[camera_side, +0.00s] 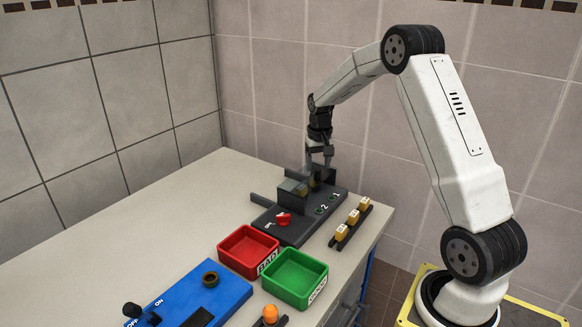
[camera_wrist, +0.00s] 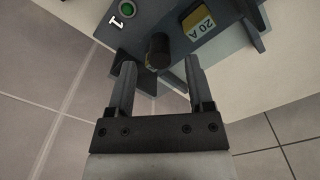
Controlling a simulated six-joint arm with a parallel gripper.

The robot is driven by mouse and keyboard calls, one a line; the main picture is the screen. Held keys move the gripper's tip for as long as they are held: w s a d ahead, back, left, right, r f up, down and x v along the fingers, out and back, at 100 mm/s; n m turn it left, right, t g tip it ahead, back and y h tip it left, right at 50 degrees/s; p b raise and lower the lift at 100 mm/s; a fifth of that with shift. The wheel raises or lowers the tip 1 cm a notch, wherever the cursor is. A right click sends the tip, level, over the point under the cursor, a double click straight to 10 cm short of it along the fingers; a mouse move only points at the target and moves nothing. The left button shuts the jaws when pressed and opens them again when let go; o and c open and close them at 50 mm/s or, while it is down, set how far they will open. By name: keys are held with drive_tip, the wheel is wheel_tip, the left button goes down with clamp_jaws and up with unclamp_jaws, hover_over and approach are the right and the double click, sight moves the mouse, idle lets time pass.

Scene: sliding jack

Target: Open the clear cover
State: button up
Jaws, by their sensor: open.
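The dark grey device (camera_side: 297,228) stands on the table with a red knob (camera_side: 283,219) and two green buttons. A see-through grey cover (camera_side: 292,187) appears to sit on its raised back part; whether it is fully shut is too small to tell. My gripper (camera_side: 318,168) points down over the back of the device, right of the cover. In the wrist view my gripper (camera_wrist: 160,75) is open, with a dark round peg (camera_wrist: 158,48) between and just beyond its fingertips, apparently untouched. A yellow block marked 20 A (camera_wrist: 199,23) shows beside the peg.
A red tray (camera_side: 247,252) and a green tray (camera_side: 295,278) stand in front of the device. A rack with yellow blocks (camera_side: 352,218) lies to its right, near the table edge. A blue box (camera_side: 195,300) is at the front. The table's left side is clear.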

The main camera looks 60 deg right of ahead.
sight(308, 181)
drive_tip(key=shift+f, duration=1.45)
clamp_jaws()
idle(0.4)
